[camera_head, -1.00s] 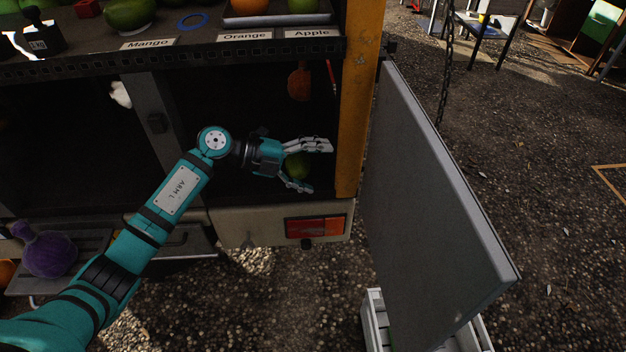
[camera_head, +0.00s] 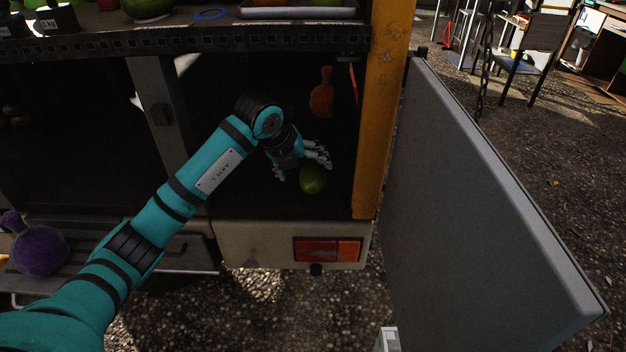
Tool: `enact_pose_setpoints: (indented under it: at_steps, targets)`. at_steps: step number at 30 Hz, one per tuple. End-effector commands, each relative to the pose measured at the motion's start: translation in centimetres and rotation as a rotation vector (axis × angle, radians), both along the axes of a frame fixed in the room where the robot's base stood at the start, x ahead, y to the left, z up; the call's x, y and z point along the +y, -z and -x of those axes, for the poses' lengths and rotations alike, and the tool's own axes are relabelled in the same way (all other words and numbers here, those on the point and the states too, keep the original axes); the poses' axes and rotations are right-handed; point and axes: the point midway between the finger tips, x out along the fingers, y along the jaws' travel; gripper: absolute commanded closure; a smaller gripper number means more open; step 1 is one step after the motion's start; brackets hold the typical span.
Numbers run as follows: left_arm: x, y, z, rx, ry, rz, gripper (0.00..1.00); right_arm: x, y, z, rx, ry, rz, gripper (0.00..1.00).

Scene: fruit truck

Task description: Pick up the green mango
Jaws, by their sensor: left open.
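The green mango (camera_head: 313,180) lies on the dark floor of the truck's open lower compartment, near its front edge and right side. My left gripper (camera_head: 301,172) is open just behind and to the left of the mango. Its upper fingers reach over toward the mango's back, and a lower finger is at the mango's left. I cannot tell whether any finger touches it. My right gripper is not in view.
An orange object (camera_head: 321,97) is deeper in the compartment, near a yellow post (camera_head: 381,120). A grey open door panel (camera_head: 480,200) stands at the right. A purple flask-shaped object (camera_head: 40,250) is at the lower left. The upper shelf (camera_head: 200,38) overhangs the compartment.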

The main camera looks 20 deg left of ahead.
Motion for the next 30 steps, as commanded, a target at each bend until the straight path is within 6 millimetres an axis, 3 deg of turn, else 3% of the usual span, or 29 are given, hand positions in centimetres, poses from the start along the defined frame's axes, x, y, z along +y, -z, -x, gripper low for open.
enact_pose_setpoints:
  at_steps: [8,16,26,30]
  targets:
    - [-0.4,2.0,-1.0,0.002,0.0,0.001,0.11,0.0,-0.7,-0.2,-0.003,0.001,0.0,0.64]
    - [-0.8,5.3,-3.0,0.004,0.001,0.002,0.11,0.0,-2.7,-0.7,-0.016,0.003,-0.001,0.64]
    - [-0.9,5.8,-3.4,0.0,0.002,0.001,0.11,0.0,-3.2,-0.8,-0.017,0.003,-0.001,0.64]
    - [-0.8,5.8,-3.4,0.0,0.002,0.001,0.29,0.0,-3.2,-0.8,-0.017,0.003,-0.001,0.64]
